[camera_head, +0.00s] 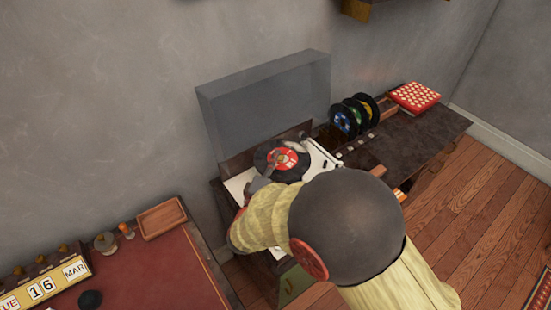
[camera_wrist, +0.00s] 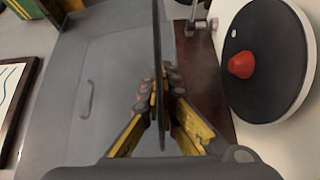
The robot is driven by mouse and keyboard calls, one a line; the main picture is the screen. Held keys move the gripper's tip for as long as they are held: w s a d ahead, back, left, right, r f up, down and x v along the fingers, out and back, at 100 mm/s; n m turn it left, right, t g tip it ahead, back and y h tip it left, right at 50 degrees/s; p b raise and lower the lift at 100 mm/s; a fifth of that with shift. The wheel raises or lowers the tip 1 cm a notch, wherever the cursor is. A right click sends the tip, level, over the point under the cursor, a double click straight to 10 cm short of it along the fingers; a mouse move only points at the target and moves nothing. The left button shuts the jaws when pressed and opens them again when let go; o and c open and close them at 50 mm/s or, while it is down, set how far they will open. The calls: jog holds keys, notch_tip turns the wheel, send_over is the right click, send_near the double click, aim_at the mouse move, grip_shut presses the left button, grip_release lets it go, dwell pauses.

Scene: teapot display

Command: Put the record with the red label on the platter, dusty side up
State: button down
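My gripper (camera_wrist: 158,95) is shut on the edge of a record (camera_wrist: 157,45), which shows as a thin dark line in the wrist view. In the head view the record with the red label (camera_head: 268,156) is tilted in front of the turntable, its red label facing the camera. I cannot tell which side is dusty. The platter (camera_wrist: 265,95), dark with a pale rim and a red cone at its centre, is bare and to the right of my gripper in the wrist view. The white turntable (camera_head: 236,186) is partly hidden by my arm and the record.
The turntable's clear lid (camera_head: 265,95) stands raised behind it. Records with blue, green and yellow labels (camera_head: 343,122) stand to the right, near a red patterned box (camera_head: 415,96). A red-topped desk (camera_head: 160,275) at left bears a calendar (camera_head: 45,287) and a wooden tray (camera_head: 161,218).

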jog(key=shift+f+b, duration=2.65)
jog(key=shift+f, duration=0.3)
jog(key=c, duration=2.3)
grip_release()
jog(key=o, duration=0.3)
jog(key=shift+o, duration=0.2)
jog(key=shift+s, duration=0.1)
jog(key=v, duration=1.2)
jog(key=shift+d, duration=0.1)
